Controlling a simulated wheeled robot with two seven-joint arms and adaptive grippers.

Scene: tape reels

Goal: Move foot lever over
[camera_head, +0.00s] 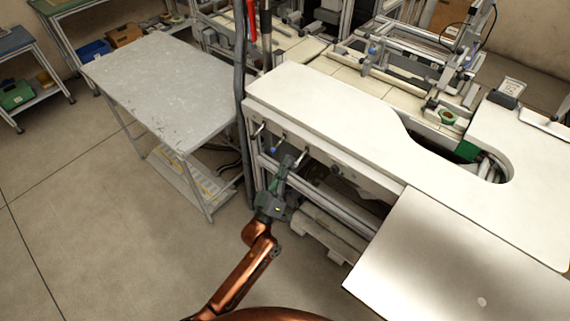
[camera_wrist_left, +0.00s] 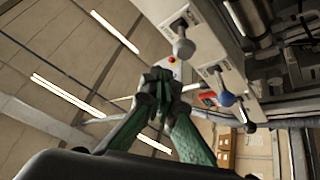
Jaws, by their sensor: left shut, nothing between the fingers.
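Several short levers with round knobs stick out from the front side of the white workbench (camera_head: 330,95), below its top. One has a blue knob (camera_head: 274,150), which also shows in the left wrist view (camera_wrist_left: 226,99). A grey knob (camera_wrist_left: 183,47) is nearest in that view. I cannot tell which one is the foot lever. My left gripper (camera_head: 288,166) is just in front of this row, near the lever at its right end (camera_head: 302,158). In the left wrist view its green-grey fingers (camera_wrist_left: 158,86) are together and empty, below and left of the grey knob, apparently apart from it.
A grey side table (camera_head: 165,80) with a lower shelf stands to the left. A dark upright post (camera_head: 240,100) rises between it and the workbench. A light panel (camera_head: 460,260) juts out at the lower right. The floor (camera_head: 90,220) at the left is clear.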

